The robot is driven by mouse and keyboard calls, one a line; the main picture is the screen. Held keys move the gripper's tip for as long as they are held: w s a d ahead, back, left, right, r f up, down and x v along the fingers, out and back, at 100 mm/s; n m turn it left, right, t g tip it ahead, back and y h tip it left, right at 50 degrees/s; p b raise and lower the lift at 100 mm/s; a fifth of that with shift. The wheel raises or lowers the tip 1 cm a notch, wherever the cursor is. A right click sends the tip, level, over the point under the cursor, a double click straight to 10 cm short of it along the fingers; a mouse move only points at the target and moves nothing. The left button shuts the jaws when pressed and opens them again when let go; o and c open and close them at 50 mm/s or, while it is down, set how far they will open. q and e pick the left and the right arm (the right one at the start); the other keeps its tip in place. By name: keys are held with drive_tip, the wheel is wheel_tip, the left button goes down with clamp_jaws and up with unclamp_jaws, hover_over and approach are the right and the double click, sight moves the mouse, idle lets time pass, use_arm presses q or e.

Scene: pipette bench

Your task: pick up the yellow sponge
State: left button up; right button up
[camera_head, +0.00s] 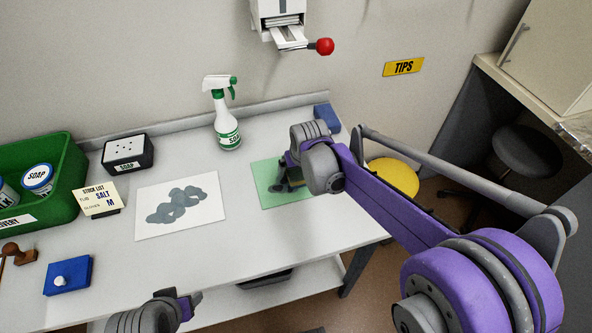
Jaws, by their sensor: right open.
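A green mat (267,187) lies on the bench's right half. My right gripper (288,183) is open, low over the mat, and its arm comes in from the right.
A white spray bottle (226,120) stands behind the mat, and a blue block (327,117) lies at the back right. A white sheet with a grey stain (207,211) lies left of the mat. A black soap box (128,154), a green crate (69,172) and a blue box (52,281) are further left.

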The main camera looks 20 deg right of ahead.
drive_tip(key=shift+f, duration=0.15)
drive_tip(key=c, duration=1.4)
wheel_tip(320, 180, up, 10)
drive_tip(key=shift+r+p, duration=0.1)
drive_tip(key=shift+p, duration=0.5)
